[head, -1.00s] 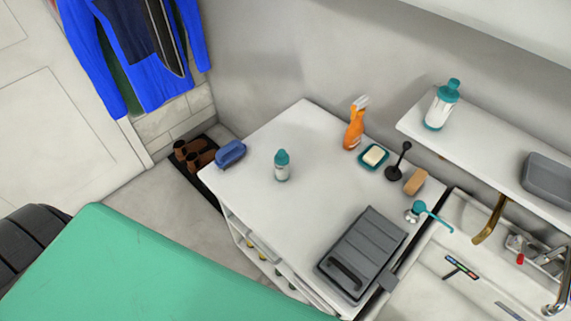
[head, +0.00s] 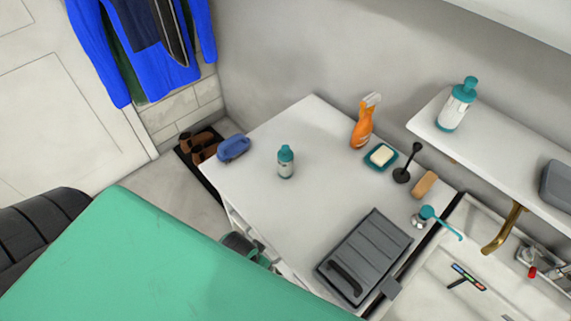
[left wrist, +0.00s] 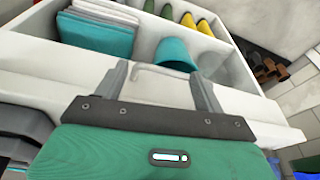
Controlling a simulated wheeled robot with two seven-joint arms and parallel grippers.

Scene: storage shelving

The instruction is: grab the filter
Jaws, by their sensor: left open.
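No part is clearly labelled as the filter. A dark grey ridged panel with a black handle (head: 363,257) lies flat on the white counter in the head view and may be it. My left gripper (left wrist: 160,75) is open and empty, its two fingers in front of the white cabinet's edge in the left wrist view. In the head view, a dark and green part of it (head: 240,244) shows beside the cabinet's open side, below the counter top, left of the panel. My right gripper is not in view.
A sink is right.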

